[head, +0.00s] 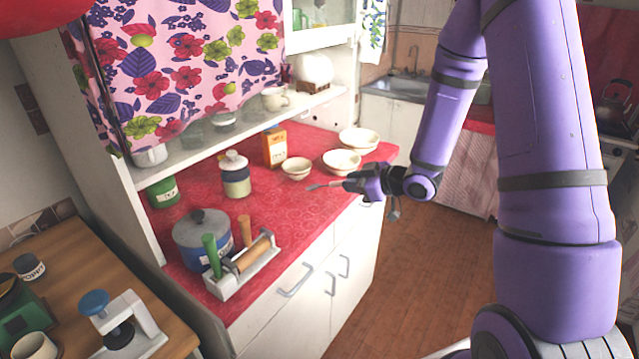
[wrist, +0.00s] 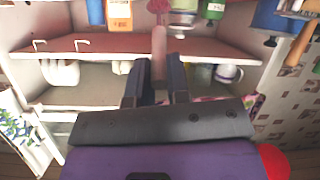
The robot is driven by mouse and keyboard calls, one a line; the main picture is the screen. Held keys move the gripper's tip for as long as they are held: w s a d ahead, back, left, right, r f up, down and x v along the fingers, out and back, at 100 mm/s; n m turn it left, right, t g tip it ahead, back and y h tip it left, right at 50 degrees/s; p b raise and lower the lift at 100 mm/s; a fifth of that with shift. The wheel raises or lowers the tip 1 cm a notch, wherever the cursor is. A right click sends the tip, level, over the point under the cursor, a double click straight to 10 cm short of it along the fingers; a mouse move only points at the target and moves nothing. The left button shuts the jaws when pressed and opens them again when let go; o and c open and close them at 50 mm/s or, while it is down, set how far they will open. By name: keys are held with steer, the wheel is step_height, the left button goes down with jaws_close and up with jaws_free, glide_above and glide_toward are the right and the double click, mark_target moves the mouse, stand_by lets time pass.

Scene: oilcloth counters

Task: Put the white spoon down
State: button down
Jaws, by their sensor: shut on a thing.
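My gripper (head: 349,184) is in the head view, over the front edge of the red counter (head: 268,205), just in front of the cream bowls. It is shut on the spoon (head: 318,187), whose pale end sticks out to the left over the counter. In the wrist view my gripper (wrist: 157,78) has the pale handle of the spoon (wrist: 158,45) between its two fingers. The spoon's head, tinted pink, reaches the top edge of that view. I cannot clearly tell whether the spoon touches the counter; it looks held above it.
Cream bowls (head: 342,162), a small bowl (head: 296,168), an orange box (head: 275,146) and a lidded jar (head: 236,175) stand behind. A blue pot (head: 203,240) and a white caddy (head: 240,275) are at the near left. Red counter between jar and gripper is clear.

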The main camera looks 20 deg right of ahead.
mark_target(330, 185)
steer(key=shift+w+d+x, duration=0.2)
steer(key=shift+d+x, duration=0.05)
steer(key=shift+x, duration=1.55)
steer(key=shift+w+d+x, duration=0.15)
steer(key=shift+d+x, duration=0.15)
steer(key=shift+x, duration=1.55)
steer(key=shift+w+d+x, duration=0.2)
steer(key=shift+d+x, duration=0.05)
steer(key=shift+x, duration=1.55)
steer(key=shift+f, duration=0.3)
steer(key=c, duration=1.1)
jaws_free()
steer(key=shift+r, duration=0.15)
